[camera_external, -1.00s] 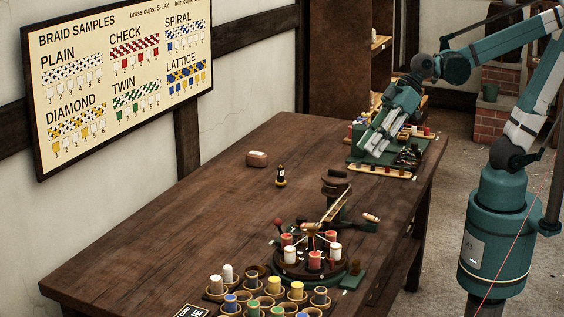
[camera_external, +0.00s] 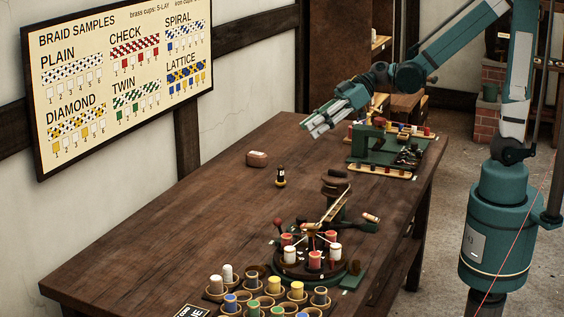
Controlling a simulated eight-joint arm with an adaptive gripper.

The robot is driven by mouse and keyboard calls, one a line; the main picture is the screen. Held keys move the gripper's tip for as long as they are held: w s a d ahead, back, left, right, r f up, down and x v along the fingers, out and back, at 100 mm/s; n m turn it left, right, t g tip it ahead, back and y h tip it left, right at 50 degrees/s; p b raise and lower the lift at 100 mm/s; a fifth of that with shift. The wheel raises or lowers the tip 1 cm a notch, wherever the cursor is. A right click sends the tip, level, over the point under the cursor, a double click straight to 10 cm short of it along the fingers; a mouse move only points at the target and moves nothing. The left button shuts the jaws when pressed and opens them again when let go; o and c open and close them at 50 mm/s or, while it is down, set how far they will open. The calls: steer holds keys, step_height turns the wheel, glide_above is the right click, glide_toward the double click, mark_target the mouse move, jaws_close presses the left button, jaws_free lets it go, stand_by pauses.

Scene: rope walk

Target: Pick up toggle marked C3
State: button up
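No marking C3 can be read at this size, so I cannot tell which piece is the toggle marked C3. A pale tray (camera_external: 354,164) with several small pieces lies along the front of the green stand (camera_external: 362,146) at the far end of the table. A small pale and reddish piece (camera_external: 371,217) lies alone near the braiding wheel. My gripper (camera_external: 311,130) is in the air above the far left part of the table, pointing left and down. It is left of the green stand and touches nothing visible. Its finger gap is too small to judge.
The dark wooden table (camera_external: 200,220) has wide free room at its left and middle. A brown block (camera_external: 257,158) and a small dark bottle (camera_external: 280,177) stand there. The braiding wheel (camera_external: 300,272) with bobbins and several cups of spools (camera_external: 272,284) occupy the near end.

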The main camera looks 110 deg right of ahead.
steer(key=d+t+h, duration=0.1)
steer(key=d, duration=1)
glide_toward(283, 168)
steer(key=x, duration=0.3)
steer(key=shift+s+f+p, duration=0.1)
steer(key=shift+f+p, duration=0.15)
steer(key=shift+p, duration=0.15)
steer(key=shift+x, duration=1.3)
steer(key=shift+d+b+x, duration=0.1)
steer(key=shift+b+x, duration=0.4)
steer(key=shift+x, duration=0.8)
steer(key=shift+d+b+x, duration=0.15)
steer(key=shift+b+x, duration=0.3)
steer(key=shift+x, duration=0.85)
steer(key=shift+r, duration=0.2)
